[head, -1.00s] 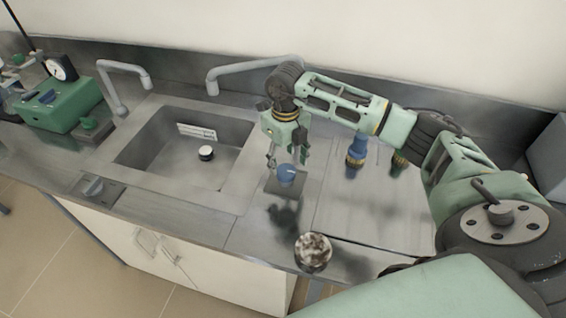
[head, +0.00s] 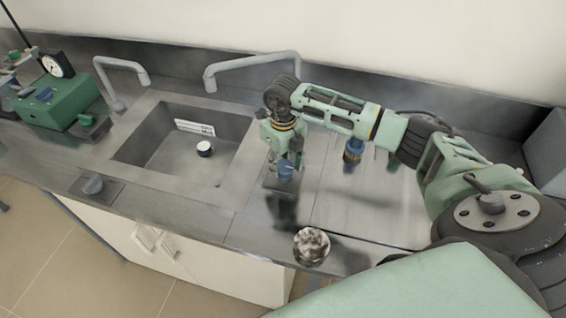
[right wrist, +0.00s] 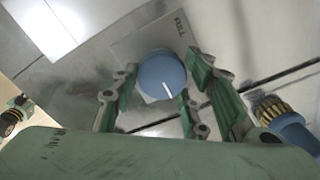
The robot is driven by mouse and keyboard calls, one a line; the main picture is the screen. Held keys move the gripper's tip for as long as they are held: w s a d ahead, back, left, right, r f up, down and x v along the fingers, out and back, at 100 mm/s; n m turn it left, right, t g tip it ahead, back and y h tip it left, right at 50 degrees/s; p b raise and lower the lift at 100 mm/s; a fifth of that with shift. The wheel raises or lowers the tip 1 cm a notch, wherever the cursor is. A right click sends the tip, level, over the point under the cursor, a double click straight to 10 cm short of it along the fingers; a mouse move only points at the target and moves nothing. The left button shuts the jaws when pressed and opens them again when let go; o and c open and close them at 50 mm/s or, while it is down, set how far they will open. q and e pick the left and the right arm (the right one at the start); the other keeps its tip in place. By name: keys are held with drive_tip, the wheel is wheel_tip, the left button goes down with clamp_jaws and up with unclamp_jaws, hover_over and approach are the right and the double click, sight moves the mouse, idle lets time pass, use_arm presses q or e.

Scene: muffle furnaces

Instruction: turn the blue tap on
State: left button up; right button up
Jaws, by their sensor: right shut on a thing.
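The blue tap (head: 286,171) is a round blue knob on a small square plate, set in the steel worktop right of the sink. In the right wrist view the blue tap (right wrist: 160,82) shows a white pointer line on its top, aimed toward the lower part of the picture. My right gripper (head: 284,163) points down at the tap, with its green fingers on either side of the knob, shut on it. Its fingers partly hide the knob in the head view. My left gripper is not in view.
A blue fitting (head: 353,152) is right of the gripper. A mottled round object (head: 311,246) stands near the front edge.

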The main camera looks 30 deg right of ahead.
drive_tip(key=shift+a, duration=0.1)
drive_tip(key=shift+c, duration=0.8)
drive_tip(key=n+b, duration=0.2)
drive_tip(key=b, duration=0.1)
drive_tip(key=shift+f+n, duration=0.2)
drive_tip(key=shift+n, duration=0.1)
drive_tip(key=n+b, duration=0.2)
drive_tip(key=shift+s+n, duration=0.1)
drive_tip(key=shift+n, duration=0.3)
drive_tip(key=shift+a+r+n+b, duration=0.1)
drive_tip(key=shift+n+b, duration=0.75)
drive_tip(key=shift+n, duration=0.05)
drive_tip(key=shift+s, duration=0.1)
drive_tip(key=o, duration=1)
drive_tip(key=shift+o, duration=0.4)
drive_tip(key=shift+r, duration=0.1)
